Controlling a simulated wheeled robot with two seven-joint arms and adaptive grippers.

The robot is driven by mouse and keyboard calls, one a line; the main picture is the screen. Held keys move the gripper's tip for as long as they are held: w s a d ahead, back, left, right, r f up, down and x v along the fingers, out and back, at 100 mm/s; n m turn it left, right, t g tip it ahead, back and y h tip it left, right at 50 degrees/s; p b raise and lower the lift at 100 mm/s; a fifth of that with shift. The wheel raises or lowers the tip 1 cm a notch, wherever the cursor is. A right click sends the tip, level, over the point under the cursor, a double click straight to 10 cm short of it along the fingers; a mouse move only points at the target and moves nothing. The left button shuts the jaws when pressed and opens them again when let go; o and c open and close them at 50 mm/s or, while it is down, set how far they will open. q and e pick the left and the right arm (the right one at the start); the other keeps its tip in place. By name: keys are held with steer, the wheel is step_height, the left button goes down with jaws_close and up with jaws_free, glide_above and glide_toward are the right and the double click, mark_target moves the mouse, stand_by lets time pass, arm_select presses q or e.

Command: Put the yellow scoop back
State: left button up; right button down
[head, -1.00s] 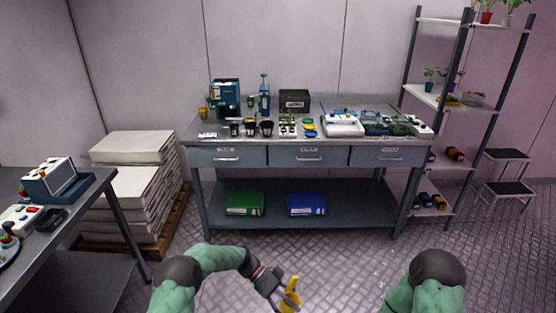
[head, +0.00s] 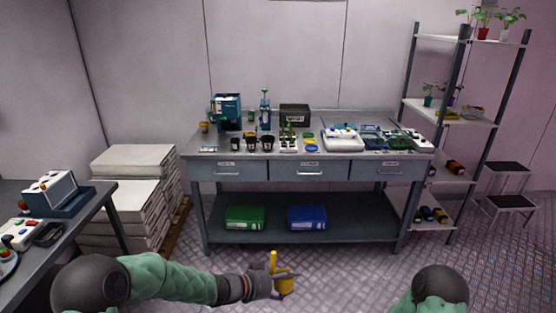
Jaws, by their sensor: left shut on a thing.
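The yellow scoop (head: 286,286) is in my left gripper (head: 277,284), low in the middle of the head view. The gripper is shut on it and holds it over the floor, in front of the workbench (head: 310,244) and apart from it. The scoop's upright yellow part rises above the fingers. Only a green and black part of my right arm shows at the lower right; my right gripper is out of view.
The workbench top holds small black pots (head: 268,143), a white tray (head: 343,142) and a black box (head: 295,114). A green bin (head: 245,217) and blue bin (head: 307,217) sit on its lower shelf. A shelf rack (head: 460,120) stands right, and a side table (head: 98,205) left.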

arm_select(q)
steer(key=a+n+t+y, duration=0.1)
steer(key=a+n+t, duration=0.1)
steer(key=a, duration=0.1)
steer(key=a+f+n+t+y, duration=0.1)
steer(key=a+n+t+y, duration=0.1)
steer(key=shift+a+f+n+y, duration=0.1)
steer(key=shift+a+n+y, duration=0.2)
steer(key=shift+a+n, duration=0.1)
steer(key=s+a+f+n+t+y, duration=0.1)
steer(key=s+a+f+n+y, duration=0.1)
steer(key=s+a, duration=0.2)
steer(key=s+a+f+n+t+y, duration=0.1)
steer(key=s+a+f+n+y, duration=0.2)
steer(key=a, duration=0.3)
steer(key=s+a+f+n+t+y, duration=0.1)
steer(key=s+a+f+n+y, duration=0.1)
steer(key=s+a+y, duration=0.1)
steer(key=shift+s+a+f+n, duration=0.15)
steer(key=shift+s+a+f, duration=0.05)
steer(key=shift+s+a, duration=0.25)
steer(key=shift+s+a+f+n, duration=0.15)
steer(key=shift+s+a, duration=0.2)
steer(key=shift+a, duration=0.1)
steer(key=shift+d, duration=0.1)
